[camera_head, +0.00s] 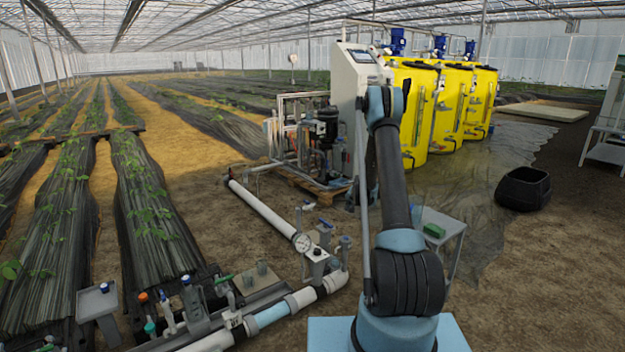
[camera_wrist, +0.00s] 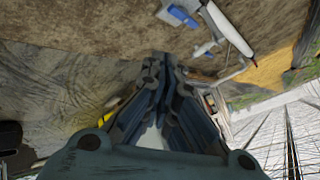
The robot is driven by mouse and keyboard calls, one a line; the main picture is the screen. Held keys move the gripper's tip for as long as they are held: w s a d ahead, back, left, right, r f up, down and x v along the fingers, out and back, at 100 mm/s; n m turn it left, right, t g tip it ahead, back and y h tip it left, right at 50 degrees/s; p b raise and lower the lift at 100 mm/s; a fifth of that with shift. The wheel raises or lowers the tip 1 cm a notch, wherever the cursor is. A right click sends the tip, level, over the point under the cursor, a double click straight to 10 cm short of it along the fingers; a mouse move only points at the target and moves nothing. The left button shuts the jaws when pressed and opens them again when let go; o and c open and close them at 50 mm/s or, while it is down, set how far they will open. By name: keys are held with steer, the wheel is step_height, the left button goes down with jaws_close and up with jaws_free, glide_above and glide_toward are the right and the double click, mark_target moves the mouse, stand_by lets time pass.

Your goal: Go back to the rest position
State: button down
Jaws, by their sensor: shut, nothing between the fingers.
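My gripper (camera_wrist: 160,62) shows in the wrist view with its dark fingers side by side and closed, nothing held between them. It points over brown ground and dark sheeting, touching nothing that I can see. In the head view my arm rises in the middle of the picture, in front of the fertigation skid (camera_head: 318,140). I cannot clearly make out the gripper there; the arm hides part of the scene.
Yellow tanks (camera_head: 463,110) and a grey control cabinet (camera_head: 352,75) stand behind my arm. A white pipe (camera_head: 265,208) with valves runs along the ground at left. A small table (camera_head: 440,222) stands right of my arm. A black bin (camera_head: 523,188) sits farther right.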

steer(key=s+a+r+n+g, duration=0.1)
steer(key=s+r, duration=0.5)
steer(key=r, duration=0.2)
steer(key=s+r+g, duration=0.1)
steer(key=s+r, duration=0.5)
steer(key=r, duration=0.3)
steer(key=s+r+n+g, duration=0.1)
steer(key=s+r, duration=0.4)
steer(key=s, duration=0.3)
steer(key=s+r+n, duration=0.1)
steer(key=s+r, duration=0.4)
steer(key=s, duration=0.4)
steer(key=s+f+n+g+h, duration=0.1)
steer(key=s+f, duration=0.1)
steer(key=s, duration=1.8)
steer(key=s+f+n+g, duration=0.1)
steer(key=s+f+g, duration=0.1)
steer(key=s, duration=1.8)
steer(key=shift+d+f+n+h, duration=0.2)
steer(key=shift+f+n+h, duration=0.2)
steer(key=shift+f, duration=0.25)
steer(key=shift+w+f, duration=0.2)
steer(key=shift+w, duration=0.25)
